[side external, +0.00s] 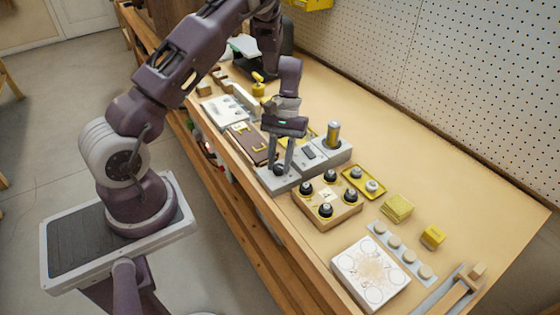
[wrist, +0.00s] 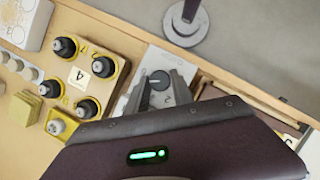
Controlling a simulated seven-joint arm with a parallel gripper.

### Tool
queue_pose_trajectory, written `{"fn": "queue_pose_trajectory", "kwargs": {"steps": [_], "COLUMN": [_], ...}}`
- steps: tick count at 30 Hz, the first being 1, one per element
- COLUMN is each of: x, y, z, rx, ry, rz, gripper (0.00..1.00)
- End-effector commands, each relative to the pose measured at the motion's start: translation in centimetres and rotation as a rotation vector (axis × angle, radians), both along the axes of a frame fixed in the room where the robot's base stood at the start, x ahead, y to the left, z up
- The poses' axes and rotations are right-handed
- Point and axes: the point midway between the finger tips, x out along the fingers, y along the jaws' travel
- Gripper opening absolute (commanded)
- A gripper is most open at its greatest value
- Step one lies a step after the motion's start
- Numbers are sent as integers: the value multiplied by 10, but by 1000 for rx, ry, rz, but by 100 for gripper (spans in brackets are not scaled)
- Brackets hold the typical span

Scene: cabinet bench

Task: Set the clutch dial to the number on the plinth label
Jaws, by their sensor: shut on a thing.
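The dark dial (side external: 279,168) sits on the front part of a grey plinth (side external: 330,156). My gripper (side external: 281,168) points down over it, with one finger on each side of the dial. In the wrist view the dial (wrist: 158,78) shows a light pointer line between the two fingers of my gripper (wrist: 158,88). A dark mark like a "2" shows on the grey surface close to the dial; the rest of that face is hidden by my fingers. A wooden block (wrist: 119,79) beside it carries black knobs and a white card (wrist: 103,67) reading 4.
The wooden block (side external: 316,218) stands close to the right of the plinth. A metal cylinder (side external: 333,134) stands at its back end. A yellow tray (side external: 353,179), yellow blocks (side external: 397,207) and a white board (side external: 370,273) lie further right. A brown panel (side external: 249,142) lies left.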

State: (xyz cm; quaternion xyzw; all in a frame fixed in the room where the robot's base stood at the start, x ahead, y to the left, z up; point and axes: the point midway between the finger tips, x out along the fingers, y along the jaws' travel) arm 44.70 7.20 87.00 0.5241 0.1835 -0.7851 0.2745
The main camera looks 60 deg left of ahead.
Motion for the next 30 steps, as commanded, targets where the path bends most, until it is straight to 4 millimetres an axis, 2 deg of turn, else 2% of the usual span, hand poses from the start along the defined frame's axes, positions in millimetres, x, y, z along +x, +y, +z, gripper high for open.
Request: {"fn": "queue_pose_trajectory", "kwargs": {"steps": [12,30], "x": [0,0], "y": [2,2], "z": [1,1], "rx": [1,1], "ry": [-3,-4], "rz": [247,311], "gripper": [0,0]}}
